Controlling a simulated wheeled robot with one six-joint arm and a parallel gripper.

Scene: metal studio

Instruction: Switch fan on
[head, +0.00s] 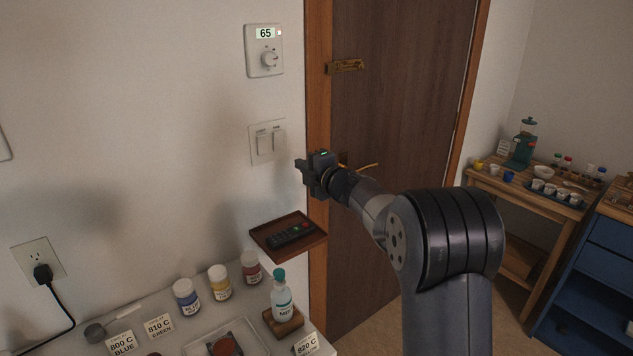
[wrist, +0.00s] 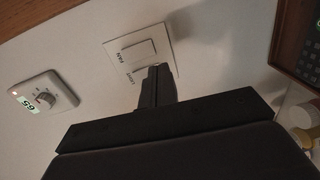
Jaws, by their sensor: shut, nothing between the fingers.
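A white double switch plate (head: 251,157) is on the wall, left of the door frame. Its right rocker, labelled FAN (head: 279,140), is beside the left rocker, labelled LIGHT (head: 263,144). In the wrist view the plate appears turned, with the fan rocker (wrist: 138,51) above the light rocker. My gripper (head: 299,165) is shut and empty, to the right of and slightly below the plate in the head view. In the wrist view its tips (wrist: 157,68) overlap the light rocker's end and partly hide it. I cannot tell whether they touch. No fan is in view.
A thermostat (head: 264,61) reading 65 is above the plate. A small shelf (head: 310,241) with a remote (head: 291,235) juts out below my gripper. A brown door (head: 400,90) is to the right. Jars and a bottle (head: 282,299) stand on the table below.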

